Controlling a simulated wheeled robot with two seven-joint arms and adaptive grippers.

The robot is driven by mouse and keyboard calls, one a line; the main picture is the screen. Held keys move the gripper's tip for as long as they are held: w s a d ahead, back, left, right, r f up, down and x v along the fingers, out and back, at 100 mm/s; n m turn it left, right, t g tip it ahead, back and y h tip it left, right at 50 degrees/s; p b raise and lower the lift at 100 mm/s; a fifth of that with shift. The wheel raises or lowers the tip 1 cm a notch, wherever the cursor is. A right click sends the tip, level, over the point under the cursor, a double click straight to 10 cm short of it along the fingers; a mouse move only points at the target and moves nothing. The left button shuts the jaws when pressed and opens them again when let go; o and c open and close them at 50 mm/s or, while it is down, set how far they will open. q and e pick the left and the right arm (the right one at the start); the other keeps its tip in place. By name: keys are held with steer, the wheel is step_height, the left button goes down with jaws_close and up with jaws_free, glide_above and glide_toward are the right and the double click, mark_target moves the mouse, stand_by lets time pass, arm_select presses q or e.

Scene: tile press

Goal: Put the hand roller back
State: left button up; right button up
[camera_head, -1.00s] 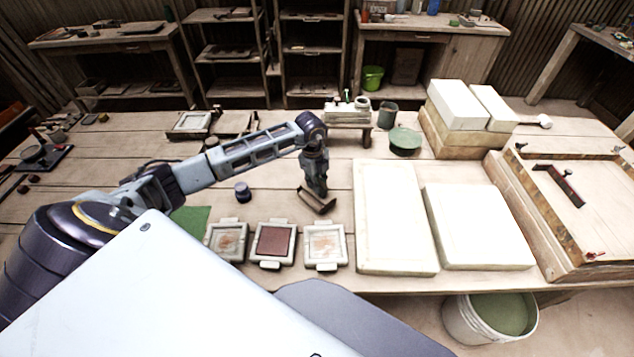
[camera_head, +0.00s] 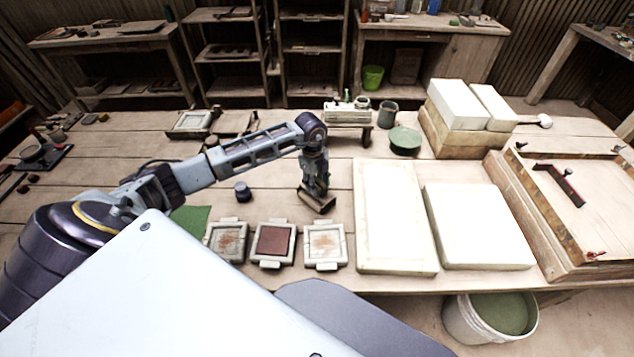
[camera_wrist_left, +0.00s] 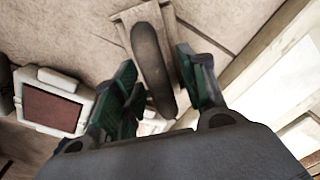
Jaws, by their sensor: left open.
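The hand roller (camera_wrist_left: 152,62) appears in the left wrist view as a dark, rounded, elongated piece on a pale wooden base (camera_wrist_left: 126,22). In the head view the wooden base (camera_head: 322,208) lies on the table behind the right small mould, mostly covered by my gripper. My left gripper (camera_head: 316,184) points down right over it. In the left wrist view its two green-padded fingers (camera_wrist_left: 158,60) are open, one on each side of the dark piece. I cannot tell whether they touch it. My right gripper is not in view.
Small moulds (camera_head: 326,247) stand in a row in front, the middle one holding a red-brown tile (camera_head: 275,242). Large white slabs (camera_head: 391,264) lie to the right. A dark jar (camera_head: 242,191) stands left of the gripper. A small raised stand (camera_head: 348,118) is behind.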

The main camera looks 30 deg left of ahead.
arm_select(q)
step_height(320, 180, up, 12)
steer(key=shift+s+a, duration=0.25)
steer(key=shift+a, duration=0.1)
stand_by(0.5)
stand_by(0.5)
